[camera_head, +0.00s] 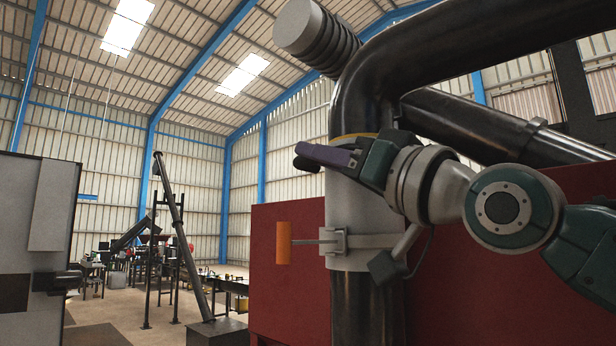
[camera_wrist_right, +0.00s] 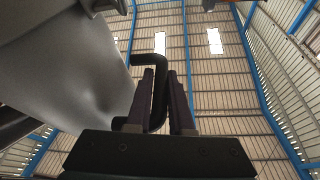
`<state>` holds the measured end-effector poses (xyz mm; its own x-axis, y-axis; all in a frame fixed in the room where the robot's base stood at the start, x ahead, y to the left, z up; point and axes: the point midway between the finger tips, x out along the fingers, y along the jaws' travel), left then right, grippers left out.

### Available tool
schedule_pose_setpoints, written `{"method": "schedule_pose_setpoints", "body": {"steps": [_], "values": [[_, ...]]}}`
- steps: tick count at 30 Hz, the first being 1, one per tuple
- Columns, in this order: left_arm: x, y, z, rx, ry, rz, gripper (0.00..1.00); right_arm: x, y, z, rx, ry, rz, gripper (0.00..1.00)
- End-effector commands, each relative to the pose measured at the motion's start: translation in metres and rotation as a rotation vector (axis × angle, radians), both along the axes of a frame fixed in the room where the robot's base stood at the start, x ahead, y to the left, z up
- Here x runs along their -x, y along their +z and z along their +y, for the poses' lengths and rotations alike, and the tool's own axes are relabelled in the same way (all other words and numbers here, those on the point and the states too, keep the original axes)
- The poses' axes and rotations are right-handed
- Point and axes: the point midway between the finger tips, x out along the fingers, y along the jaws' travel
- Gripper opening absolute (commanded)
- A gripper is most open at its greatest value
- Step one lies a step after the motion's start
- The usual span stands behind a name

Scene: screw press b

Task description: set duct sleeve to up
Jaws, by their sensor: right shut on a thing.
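The duct sleeve (camera_head: 350,205) is a light grey cylinder around a dark vertical pipe, upright, its top close under a yellow band (camera_head: 358,136) below the pipe's elbow. It also fills the left of the right wrist view (camera_wrist_right: 75,65). A clamp (camera_head: 337,241) with an orange grip (camera_head: 283,243) circles its lower part. My right gripper (camera_head: 318,155), with purple fingers, lies across the front of the upper sleeve. In the right wrist view its fingers (camera_wrist_right: 163,95) are closed around a dark bent handle (camera_wrist_right: 152,62) beside the sleeve. My left gripper is not in view.
Dark pipe (camera_head: 372,310) shows below the sleeve, and a thick elbow (camera_head: 362,85) curves above it. Red panels (camera_head: 290,300) stand behind. A grey cabinet (camera_head: 35,230) is at the left edge. Open hall floor and distant machinery lie between.

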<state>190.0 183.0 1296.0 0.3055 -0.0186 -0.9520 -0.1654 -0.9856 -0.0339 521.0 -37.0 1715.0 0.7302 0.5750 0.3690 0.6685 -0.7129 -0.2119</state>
Motion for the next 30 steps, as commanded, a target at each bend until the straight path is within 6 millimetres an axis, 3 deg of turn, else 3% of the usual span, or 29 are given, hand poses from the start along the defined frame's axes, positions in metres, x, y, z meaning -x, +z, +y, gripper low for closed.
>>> {"method": "schedule_pose_setpoints", "body": {"steps": [1, 8, 9, 12, 23, 30], "values": [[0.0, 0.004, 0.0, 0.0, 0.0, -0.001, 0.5, 0.002, 0.011, -0.001, -0.007, 0.0, -0.014, 0.0], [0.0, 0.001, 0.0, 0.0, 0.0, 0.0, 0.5, 0.002, 0.01, -0.001, -0.01, 0.0, -0.019, 0.0], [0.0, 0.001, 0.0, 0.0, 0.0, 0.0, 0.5, 0.002, 0.01, -0.001, -0.009, 0.001, -0.019, 0.22], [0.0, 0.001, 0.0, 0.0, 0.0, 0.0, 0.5, 0.002, 0.011, -0.001, -0.009, 0.001, -0.019, 0.32], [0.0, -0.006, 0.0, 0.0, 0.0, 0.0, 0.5, 0.007, 0.005, -0.006, -0.01, -0.003, -0.019, 0.32], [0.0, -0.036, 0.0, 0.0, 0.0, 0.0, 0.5, 0.036, -0.017, -0.029, -0.006, -0.002, -0.019, 0.32]]}}
